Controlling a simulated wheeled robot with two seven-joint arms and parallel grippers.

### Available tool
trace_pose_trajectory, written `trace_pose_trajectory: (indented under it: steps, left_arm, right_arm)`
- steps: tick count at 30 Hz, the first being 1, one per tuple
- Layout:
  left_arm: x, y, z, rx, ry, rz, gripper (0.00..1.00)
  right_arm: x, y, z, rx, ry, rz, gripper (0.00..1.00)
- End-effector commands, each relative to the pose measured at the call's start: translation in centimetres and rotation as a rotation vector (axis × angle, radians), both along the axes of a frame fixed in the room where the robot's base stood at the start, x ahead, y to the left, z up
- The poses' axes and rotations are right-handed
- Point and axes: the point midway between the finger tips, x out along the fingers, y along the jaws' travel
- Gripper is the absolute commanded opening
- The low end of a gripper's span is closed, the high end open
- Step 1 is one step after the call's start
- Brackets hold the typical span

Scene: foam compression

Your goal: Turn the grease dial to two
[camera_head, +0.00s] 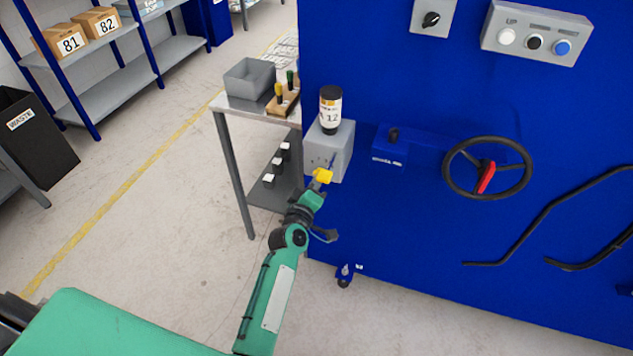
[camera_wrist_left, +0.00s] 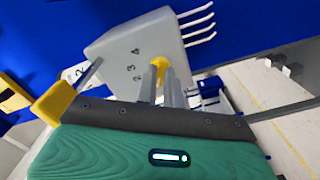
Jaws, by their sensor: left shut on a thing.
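The grease unit is a grey box (camera_head: 337,157) on the front of the blue machine, with a black-capped bottle (camera_head: 330,108) marked 12 on top. In the left wrist view the box (camera_wrist_left: 116,47) shows the numbers 2, 3 and 4 on its face. A yellow dial (camera_wrist_left: 158,68) sits beside the numbers, partly hidden by the fingers. My left gripper (camera_head: 325,170) is at the front of the box. In the wrist view its two grey fingers (camera_wrist_left: 158,82) are shut on the dial. I cannot tell which number the dial points to. My right gripper is in neither view.
A side table (camera_head: 232,104) with a grey bin (camera_head: 249,78) and a tool block stands left of the unit. To the right are a small blue box with a black knob (camera_head: 393,134) and a black handwheel (camera_head: 447,168). Open floor lies to the left.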

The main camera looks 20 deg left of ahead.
Motion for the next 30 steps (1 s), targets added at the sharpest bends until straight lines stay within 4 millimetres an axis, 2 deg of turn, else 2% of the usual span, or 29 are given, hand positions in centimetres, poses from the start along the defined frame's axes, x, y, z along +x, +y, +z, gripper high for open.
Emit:
trace_pose_trajectory:
  steps: [6, 10, 21, 30]
  left_arm:
    - [0.0, 0.0, 0.0, 0.043, 0.000, -0.001, 0.00]
    - [0.0, 0.0, 0.1, 0.111, -0.001, -0.001, 0.00]
    - [0.0, 0.0, 0.1, 0.398, -0.011, -0.002, 0.00]
    - [0.0, 0.0, 0.0, 0.593, -0.018, -0.001, 0.00]
  right_arm:
    - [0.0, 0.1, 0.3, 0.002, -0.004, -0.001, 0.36]
    - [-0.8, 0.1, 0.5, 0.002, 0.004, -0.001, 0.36]
    - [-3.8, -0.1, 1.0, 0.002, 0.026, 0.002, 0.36]
    - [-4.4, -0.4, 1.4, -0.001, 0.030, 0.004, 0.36]
